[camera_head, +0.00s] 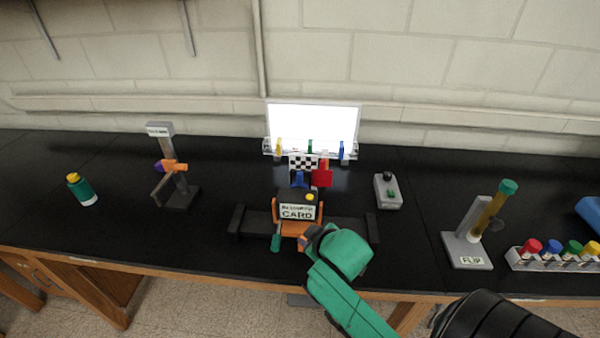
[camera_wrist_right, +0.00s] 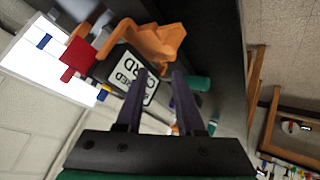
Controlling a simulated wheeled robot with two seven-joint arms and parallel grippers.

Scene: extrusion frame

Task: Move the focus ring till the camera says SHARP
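The camera (camera_head: 297,198) is a dark box with a yellow button and a white label reading "CARD" below a smaller line I cannot read. It sits on an orange carriage (camera_head: 289,228) on a dark rail (camera_head: 345,229), with a green handle (camera_head: 276,240) at its front left. A blue part and a red flag (camera_head: 322,177) are behind it. I cannot pick out the focus ring for certain, and no SHARP reading is legible. My right gripper (camera_wrist_right: 159,74) is open and empty, its dark fingers beside the label and carriage. My left gripper is not in view.
A bright panel (camera_head: 312,127) with a checkered target (camera_head: 303,162) stands behind. A stand with an orange clamp (camera_head: 174,167) and a green bottle (camera_head: 83,190) are left. A grey switch box (camera_head: 388,191), a FLIP stand (camera_head: 467,240) and a vial rack (camera_head: 555,258) are right.

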